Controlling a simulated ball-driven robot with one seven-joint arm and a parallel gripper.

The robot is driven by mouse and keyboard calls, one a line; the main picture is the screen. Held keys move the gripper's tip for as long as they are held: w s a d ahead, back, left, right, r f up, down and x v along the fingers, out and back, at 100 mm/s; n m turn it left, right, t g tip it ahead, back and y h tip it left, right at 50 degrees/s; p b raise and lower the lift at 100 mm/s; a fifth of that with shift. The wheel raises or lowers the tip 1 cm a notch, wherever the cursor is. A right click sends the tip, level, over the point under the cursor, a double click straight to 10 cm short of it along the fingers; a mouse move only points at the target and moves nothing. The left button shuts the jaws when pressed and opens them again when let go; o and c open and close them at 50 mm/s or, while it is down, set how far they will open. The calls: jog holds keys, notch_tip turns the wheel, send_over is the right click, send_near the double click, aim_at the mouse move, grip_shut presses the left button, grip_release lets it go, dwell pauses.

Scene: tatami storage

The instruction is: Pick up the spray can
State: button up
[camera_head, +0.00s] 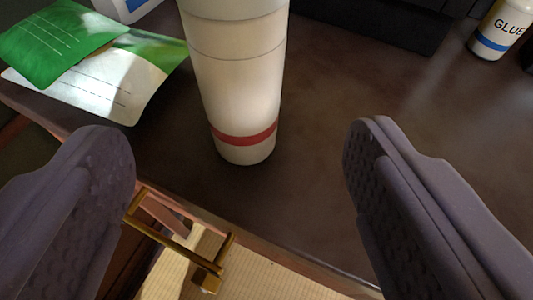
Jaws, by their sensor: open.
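The spray can (238,90) is a tall white cylinder with a red band near its base. It stands upright on the dark tabletop (330,150) near the front edge, and its top is cut off by the upper picture border. My gripper (238,165) is open, with one dark grey finger at the left and one at the right. The can is beyond the fingertips and lies between them in the picture, a little left of centre. Neither finger appears to touch it.
Green and white packets (90,65) lie left of the can. A glue bottle (496,30) stands at the far right. A black box-like object (380,22) is behind. A brass handle (175,240) sits below the table edge. The tabletop right of the can is clear.

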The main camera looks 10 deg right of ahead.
aim_at(237, 84)
jog(key=b+x, duration=0.2)
jog(key=x, duration=0.4)
jog(key=shift+w+a, duration=0.1)
jog(key=shift+w, duration=0.05)
jog(key=shift+w+f, duration=0.1)
jog(key=shift+w, duration=0.35)
jog(key=shift+c, duration=0.5)
jog(key=c, duration=1.2)
jog(key=shift+c, duration=0.2)
